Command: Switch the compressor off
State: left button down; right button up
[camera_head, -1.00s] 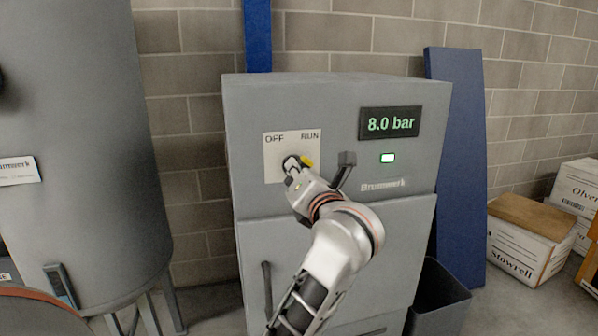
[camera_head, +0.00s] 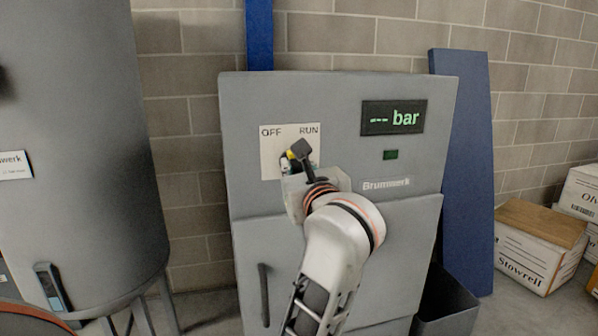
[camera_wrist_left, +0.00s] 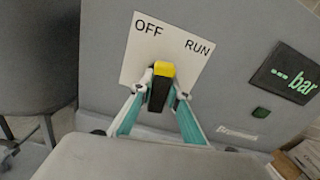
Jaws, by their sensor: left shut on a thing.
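The compressor (camera_head: 340,240) is a grey cabinet with a white OFF/RUN plate (camera_head: 271,152) on its front. A black rotary knob with a yellow tip (camera_head: 291,156) sits on the plate; the tip lies toward OFF in the head view. My left gripper (camera_head: 298,166) is shut on this knob and partly hides it. In the left wrist view the two fingers (camera_wrist_left: 163,88) stand on either side of the knob (camera_wrist_left: 160,73). The display (camera_head: 394,118) reads "--- bar", and the indicator lamp (camera_head: 391,155) is dark. My right gripper is in neither view.
A large grey tank (camera_head: 85,150) stands left of the compressor. A blue panel (camera_head: 468,180), a dark bin (camera_head: 447,303) and cardboard boxes (camera_head: 535,245) are at the right. A block wall is close behind.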

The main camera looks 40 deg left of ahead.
pick_arm(q)
jog(key=n+b, duration=0.1)
jog(key=n, duration=0.1)
jog(key=n+b, duration=0.1)
jog(key=n, duration=0.1)
jog(key=shift+a+f, duration=0.1)
jog(key=shift+f, duration=0.1)
jog(key=shift+s+r+n+b, duration=0.15)
jog(key=shift+n+b, duration=0.35)
jog(key=shift+n, duration=0.8)
jog(key=shift+r, duration=0.1)
jog(key=c, duration=1.9)
grip_release()
notch_tip(320, 180, up, 10)
jog(key=shift+f, duration=0.1)
